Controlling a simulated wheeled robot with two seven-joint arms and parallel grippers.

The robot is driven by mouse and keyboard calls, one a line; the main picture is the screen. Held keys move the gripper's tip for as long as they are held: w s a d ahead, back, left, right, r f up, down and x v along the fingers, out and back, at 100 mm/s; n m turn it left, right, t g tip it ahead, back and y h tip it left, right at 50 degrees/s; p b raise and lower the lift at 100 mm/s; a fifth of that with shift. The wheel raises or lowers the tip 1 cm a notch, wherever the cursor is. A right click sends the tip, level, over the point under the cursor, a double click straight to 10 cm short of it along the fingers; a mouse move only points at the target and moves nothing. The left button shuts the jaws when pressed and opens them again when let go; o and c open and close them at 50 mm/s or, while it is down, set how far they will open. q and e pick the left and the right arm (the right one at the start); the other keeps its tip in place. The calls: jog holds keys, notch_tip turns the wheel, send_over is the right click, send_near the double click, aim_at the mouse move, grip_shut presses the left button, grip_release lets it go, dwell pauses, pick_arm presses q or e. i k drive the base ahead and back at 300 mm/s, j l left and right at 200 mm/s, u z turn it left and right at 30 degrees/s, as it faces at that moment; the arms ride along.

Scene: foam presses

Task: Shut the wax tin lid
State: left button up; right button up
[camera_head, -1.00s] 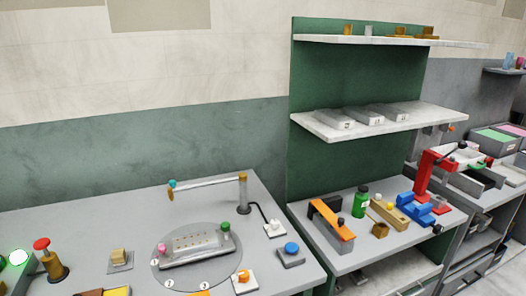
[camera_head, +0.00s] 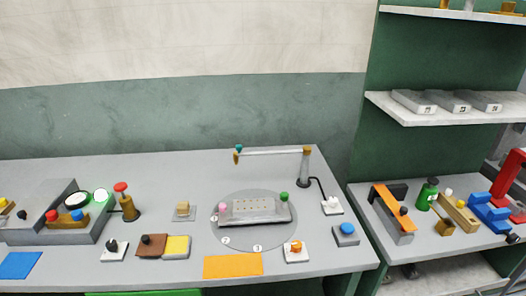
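What looks like the wax tin is a low, flat item near the front of the left bench. It has a square tray with a yellow filling (camera_head: 177,245) and, touching its left side, a brown plate with a dark knob (camera_head: 151,246), which may be the lid folded open. The yellow filling is uncovered. Neither of my grippers shows in the view.
A small white block with a black knob (camera_head: 114,249) stands left of the tin, an orange mat (camera_head: 233,266) right of it. Behind are a wooden block on a grey plate (camera_head: 184,211), a red-topped plunger (camera_head: 126,203) and a round turntable (camera_head: 238,243). Grey bench lies bare between them.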

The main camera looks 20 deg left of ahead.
aim_at(150, 244)
jog(key=u, duration=1.6)
